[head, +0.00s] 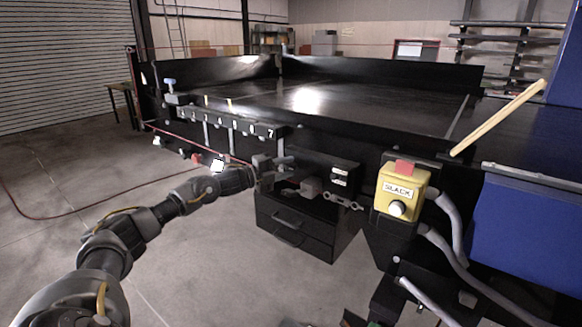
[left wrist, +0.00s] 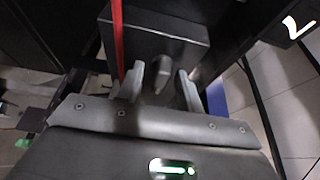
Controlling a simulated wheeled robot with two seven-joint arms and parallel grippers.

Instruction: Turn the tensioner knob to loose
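My left gripper (head: 284,168) reaches in from the left, at the front of the conveyor beside a dark box (head: 322,163). In the left wrist view my left gripper (left wrist: 162,86) has its two fingers apart. A grey knob-like part (left wrist: 161,79) shows between or just beyond them, against a dark box face (left wrist: 150,42); I cannot tell whether they touch it. A grey fitting (head: 310,187) shows just right of the gripper in the head view; I cannot tell whether it is the same part. No loose marking is readable. My right gripper is not in view.
A yellow box labelled SLACK (head: 394,187) with a white round button (head: 397,209) stands to the right, with grey hoses beside it. A black drawer cabinet (head: 292,236) is below the gripper. A blue bin (head: 525,230) is at right. Open floor (head: 195,275) lies left.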

